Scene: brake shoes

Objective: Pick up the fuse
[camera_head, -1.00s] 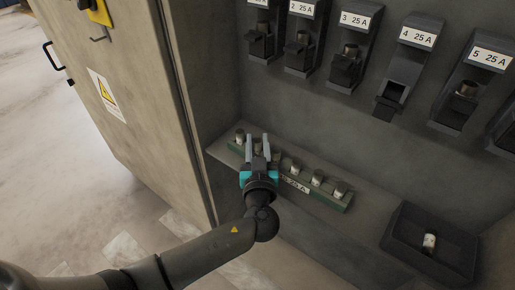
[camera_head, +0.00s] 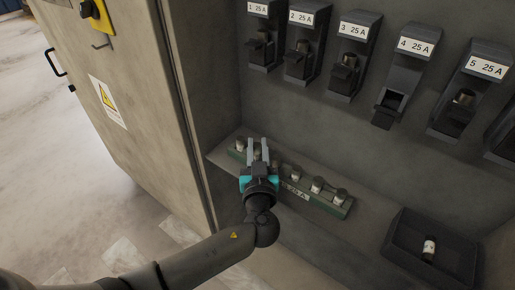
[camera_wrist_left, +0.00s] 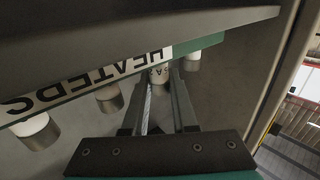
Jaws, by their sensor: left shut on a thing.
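My left gripper (camera_head: 257,151) is over the green fuse rack (camera_head: 325,206) on the cabinet ledge. In the left wrist view its two fingers (camera_wrist_left: 160,88) stand on either side of a pale fuse with a metal end (camera_wrist_left: 160,74), and it is shut on this fuse. In the head view the fingers largely hide that fuse. Other pale fuses stand in the rack, one to the left (camera_head: 240,145) and several to the right, such as this one (camera_head: 317,184). The rack label reads "25 A" and "HEATERS". My right gripper is not in view.
Numbered fuse holders line the back wall; holder 4 (camera_head: 388,108) hangs open and looks empty. A dark tray (camera_head: 400,233) at lower right holds one fuse (camera_head: 429,249). The cabinet's side wall (camera_head: 185,110) stands close left of the rack. Space above the rack is free.

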